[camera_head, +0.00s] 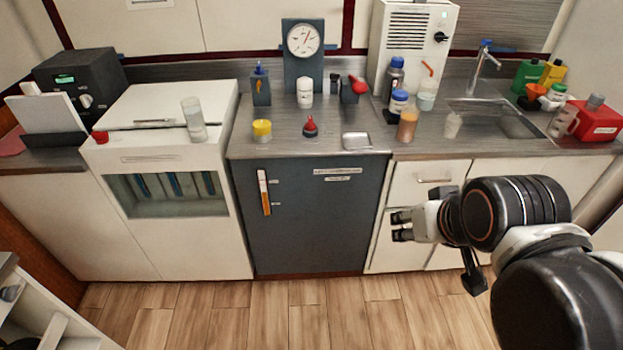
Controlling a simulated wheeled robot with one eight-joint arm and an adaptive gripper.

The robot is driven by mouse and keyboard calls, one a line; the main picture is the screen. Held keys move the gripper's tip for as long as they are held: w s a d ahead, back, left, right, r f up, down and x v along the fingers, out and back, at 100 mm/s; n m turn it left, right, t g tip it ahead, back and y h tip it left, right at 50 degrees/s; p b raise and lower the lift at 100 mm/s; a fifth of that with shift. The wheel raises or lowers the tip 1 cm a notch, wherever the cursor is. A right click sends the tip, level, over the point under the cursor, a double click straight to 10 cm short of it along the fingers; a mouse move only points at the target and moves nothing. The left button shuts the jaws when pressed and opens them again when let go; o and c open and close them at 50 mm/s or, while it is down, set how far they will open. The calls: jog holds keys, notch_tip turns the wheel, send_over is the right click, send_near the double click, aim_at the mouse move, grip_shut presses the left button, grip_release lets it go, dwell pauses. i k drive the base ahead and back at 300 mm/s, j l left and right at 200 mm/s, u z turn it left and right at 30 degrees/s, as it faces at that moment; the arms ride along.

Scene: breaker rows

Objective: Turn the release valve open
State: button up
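No part is plainly labelled as the release valve. A red-handled fitting (357,84) sits on a dark block on the counter, right of the round gauge (303,40). A small red knob with a dark tip (310,126) and a yellow knob (262,130) stand nearer the counter's front. Which of these is the valve I cannot tell. My gripper (401,227) is in front of the white drawers, below the counter edge and well apart from all of them. Its fingers point left, with a gap between them and nothing held.
The grey counter (280,146) holds a metal dish (356,141), an amber cup (407,124) and several bottles. A white machine (413,45) stands behind. A sink (490,122) is at right, a white cabinet with a glass (194,119) at left. The wooden floor in front is clear.

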aim_at(310, 127)
jog(key=i+j, duration=0.4)
jog(key=i, duration=0.15)
jog(key=i+j, duration=0.4)
jog(key=i, duration=0.15)
